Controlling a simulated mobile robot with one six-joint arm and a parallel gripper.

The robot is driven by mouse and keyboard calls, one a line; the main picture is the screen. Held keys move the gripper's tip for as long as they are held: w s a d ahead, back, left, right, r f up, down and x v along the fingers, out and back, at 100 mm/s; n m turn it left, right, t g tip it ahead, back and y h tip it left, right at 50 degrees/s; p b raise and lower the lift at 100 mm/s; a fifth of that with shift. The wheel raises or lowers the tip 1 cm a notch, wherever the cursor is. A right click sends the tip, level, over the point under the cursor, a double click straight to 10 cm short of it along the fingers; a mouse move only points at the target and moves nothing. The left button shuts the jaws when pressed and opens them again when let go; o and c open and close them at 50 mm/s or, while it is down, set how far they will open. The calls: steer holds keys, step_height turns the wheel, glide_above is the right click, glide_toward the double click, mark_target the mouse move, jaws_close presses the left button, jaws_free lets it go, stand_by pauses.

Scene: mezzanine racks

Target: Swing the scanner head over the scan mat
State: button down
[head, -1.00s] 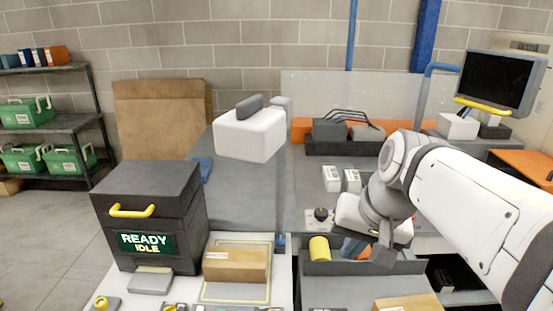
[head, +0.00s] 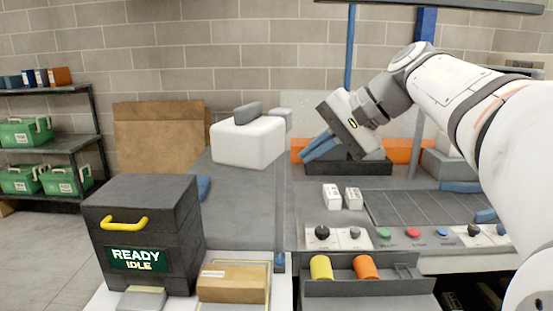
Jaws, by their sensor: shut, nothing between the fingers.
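The scanner head (head: 247,146) is a white box with a grey handle (head: 247,113) on top, carried beside a slim upright post (head: 281,205). In the picture it hangs above and behind a brown parcel (head: 232,282). The parcel lies on the yellow-outlined scan mat (head: 266,284), which it mostly hides. I cannot tell whether the head is squarely above the mat. My gripper (head: 306,153) has blue fingers, shut and empty. It is raised to the right of the scanner head and apart from it, in front of the back shelf.
A dark printer-like box (head: 140,215) reading READY IDLE stands left of the parcel. A tray (head: 370,287) with yellow and orange rolls (head: 367,268) and a knob-and-button panel (head: 400,235) are at right.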

mark_target(259, 127)
steer(key=shift+w+a+f+p, duration=0.2)
steer(key=shift+w+a+f, duration=0.25)
steer(key=shift+a, duration=0.6)
steer(key=shift+w+a+f+p, duration=0.15)
steer(key=shift+w+a+f, duration=0.3)
steer(key=shift+a, duration=0.6)
steer(key=shift+w+a+f+p, duration=0.2)
steer(key=shift+w+a+f, duration=0.25)
steer(key=shift+a, duration=0.6)
